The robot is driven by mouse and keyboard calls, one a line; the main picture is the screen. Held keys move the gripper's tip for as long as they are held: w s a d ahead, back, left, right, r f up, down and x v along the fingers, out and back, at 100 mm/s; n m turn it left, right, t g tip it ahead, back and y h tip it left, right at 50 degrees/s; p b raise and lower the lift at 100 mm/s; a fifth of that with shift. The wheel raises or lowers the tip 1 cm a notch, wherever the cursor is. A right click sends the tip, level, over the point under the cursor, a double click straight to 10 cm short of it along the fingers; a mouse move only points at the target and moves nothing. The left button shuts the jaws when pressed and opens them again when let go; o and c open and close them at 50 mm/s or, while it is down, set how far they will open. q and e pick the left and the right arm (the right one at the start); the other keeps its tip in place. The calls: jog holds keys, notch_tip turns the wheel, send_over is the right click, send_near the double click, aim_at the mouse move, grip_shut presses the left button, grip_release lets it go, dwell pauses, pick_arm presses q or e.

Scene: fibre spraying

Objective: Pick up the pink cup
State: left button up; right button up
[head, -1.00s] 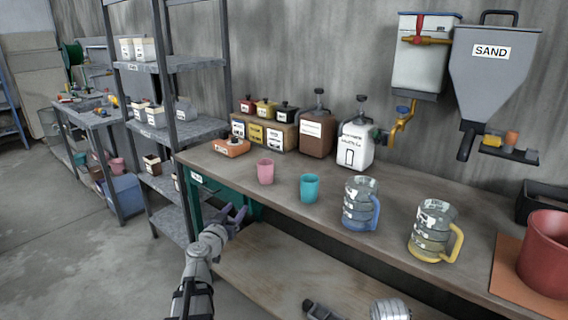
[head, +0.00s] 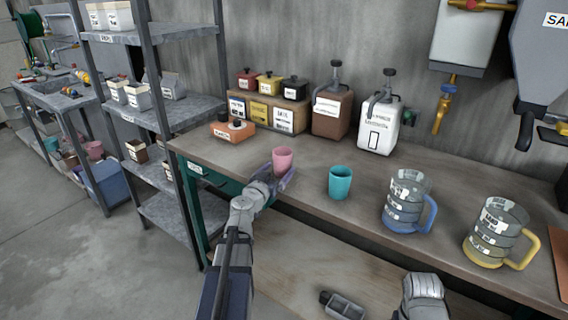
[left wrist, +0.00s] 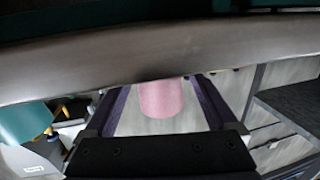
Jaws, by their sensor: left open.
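The pink cup (head: 283,159) stands upright near the front edge of the wooden workbench (head: 330,240), left of the teal cup (head: 340,182). My left gripper (head: 277,181) is open at the cup, reaching over the bench's front edge. In the left wrist view the pink cup (left wrist: 160,98) shows between the two spread purple-edged fingers of my left gripper (left wrist: 163,95). I do not see my right gripper's fingers.
A blue-handled jug (head: 408,203) and a yellow-handled jug (head: 494,235) stand farther right. An orange box (head: 233,130) and labelled containers (head: 330,113) stand behind. A metal shelf rack (head: 165,110) is close on the left.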

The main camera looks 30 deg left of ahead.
aim_at(287, 159)
pick_arm(q)
jog(key=shift+o, duration=0.4)
jog(key=shift+w, duration=0.65)
jog(key=shift+w+a, duration=0.15)
jog(key=shift+w, duration=1.2)
jog(key=shift+w+a, duration=0.15)
jog(key=shift+w, duration=1.15)
jog(key=shift+s, duration=0.1)
jog(key=c, duration=1.3)
jog(key=shift+d+r, duration=0.1)
